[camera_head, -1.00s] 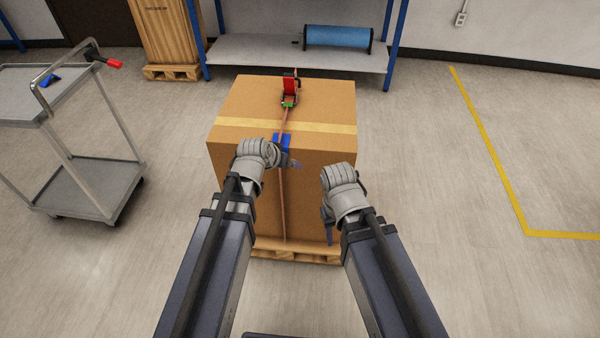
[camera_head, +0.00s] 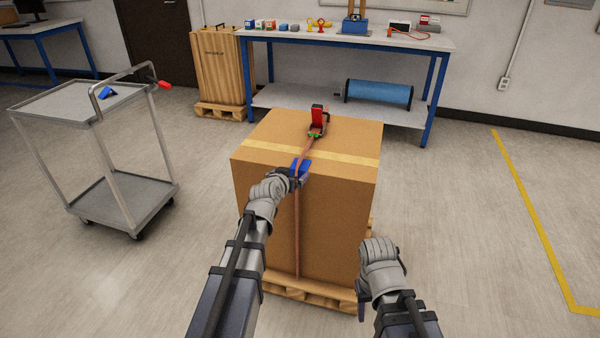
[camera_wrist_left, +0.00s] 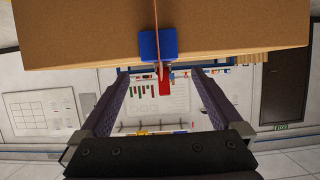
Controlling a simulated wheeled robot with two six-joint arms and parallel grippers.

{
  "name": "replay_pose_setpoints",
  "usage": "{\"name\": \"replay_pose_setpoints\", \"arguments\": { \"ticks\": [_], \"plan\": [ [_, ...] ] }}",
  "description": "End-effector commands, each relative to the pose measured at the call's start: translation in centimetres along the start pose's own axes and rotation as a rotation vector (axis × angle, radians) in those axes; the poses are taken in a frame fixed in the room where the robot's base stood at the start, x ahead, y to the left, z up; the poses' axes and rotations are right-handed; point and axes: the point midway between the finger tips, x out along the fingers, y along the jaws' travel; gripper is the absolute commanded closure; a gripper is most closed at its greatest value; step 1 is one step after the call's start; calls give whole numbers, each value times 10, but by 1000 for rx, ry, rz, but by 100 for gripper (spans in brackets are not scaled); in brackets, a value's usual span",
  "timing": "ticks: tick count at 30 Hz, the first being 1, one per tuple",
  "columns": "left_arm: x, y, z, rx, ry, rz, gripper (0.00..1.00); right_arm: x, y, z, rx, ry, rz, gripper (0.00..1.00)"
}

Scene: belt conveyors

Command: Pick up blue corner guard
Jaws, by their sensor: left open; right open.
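A blue corner guard (camera_head: 299,168) sits on the top front edge of a large cardboard box (camera_head: 325,215), under a brown strap (camera_head: 296,225). My left gripper (camera_head: 300,180) is at the guard and partly covers its lower part in the head view. In the left wrist view the guard (camera_wrist_left: 158,46) lies ahead, between the lines of the two open fingers (camera_wrist_left: 155,74), with no finger seen touching it. My right gripper (camera_head: 362,300) is low by the box's right front corner, open and empty; its fingers are mostly hidden. Another blue piece (camera_head: 106,92) lies on the grey cart.
A red ratchet (camera_head: 318,122) sits on the box top, on the strap. The box stands on a wooden pallet (camera_head: 312,291). The grey cart (camera_head: 55,103) is at left. A blue-framed workbench (camera_head: 355,40) stands behind. The floor at right is clear.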

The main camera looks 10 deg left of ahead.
Motion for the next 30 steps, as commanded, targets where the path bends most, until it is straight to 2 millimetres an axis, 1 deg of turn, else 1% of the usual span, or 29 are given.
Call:
{"name": "replay_pose_setpoints", "arguments": {
  "ticks": [2, 5, 11, 15, 22, 23, 30],
  "plan": [
    [0, 0, 0, 0, 0, 0, 0, 0, 0, 0, 0, 0, 0, 50],
    [6, 0, 2, 0, 0, 0, 0, 4, 0, 0, 0, 0, 0, 50],
    [35, 0, 7, -1, 0, 1, 0, 20, -2, -1, 0, 0, 0, 50],
    [51, 0, 5, 0, -1, 1, 0, 24, -2, -1, 0, 0, 0, 50],
    [51, 1, 4, 0, -1, 1, 0, 23, -2, -1, 0, 0, 0, 50],
    [51, 0, 4, 0, -1, 1, 2, 23, -2, -1, 0, 0, 0, 50],
    [51, 0, 4, -1, -1, 1, 29, 23, -2, -1, 0, 0, 0, 50]
  ]
}}
